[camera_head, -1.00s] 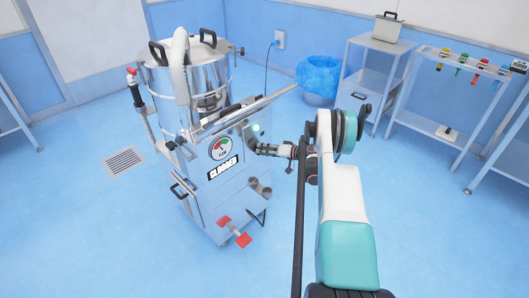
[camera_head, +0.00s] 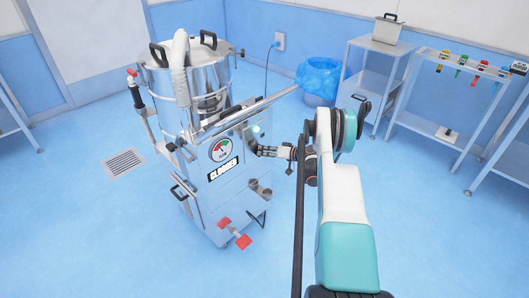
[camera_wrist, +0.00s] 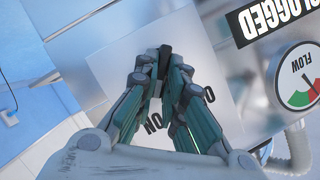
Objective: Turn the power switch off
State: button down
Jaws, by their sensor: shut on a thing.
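The power switch (camera_wrist: 165,54) shows in the wrist view as a small black lever on a light metal plate (camera_wrist: 108,65) with upside-down black lettering, partly covered by my fingers. My gripper (camera_wrist: 160,76) has its fingertips closed together on the lever. In the head view my gripper (camera_head: 252,146) reaches from the right to the front panel of the steel machine (camera_head: 205,190), beside a pale green light (camera_head: 255,129). The switch itself is hidden behind the fingers there.
The machine's panel carries a flow gauge (camera_head: 220,150) and a "CLOGGED" sign (camera_head: 223,168), right next to my gripper. Red pedals (camera_head: 234,233) stick out low in front. A blue-lined bin (camera_head: 318,77) and a steel cart (camera_head: 372,75) stand behind. Open floor lies at left.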

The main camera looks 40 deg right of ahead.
jog(key=shift+a+n+t+h, duration=0.15)
jog(key=shift+a+n+h, duration=0.1)
jog(key=shift+n+h, duration=1.3)
jog(key=shift+a+n+t+h, duration=0.15)
jog(key=shift+n+h, duration=0.85)
jog(key=shift+n, duration=1.2)
jog(key=shift+a+n+t+h, duration=0.1)
jog(key=shift+a+n+h, duration=0.2)
jog(key=shift+n+h, duration=1.25)
jog(key=shift+n, duration=0.5)
jog(key=c, duration=1.7)
grip_release()
notch_tip(320, 180, up, 10)
jog(key=shift+f, duration=0.1)
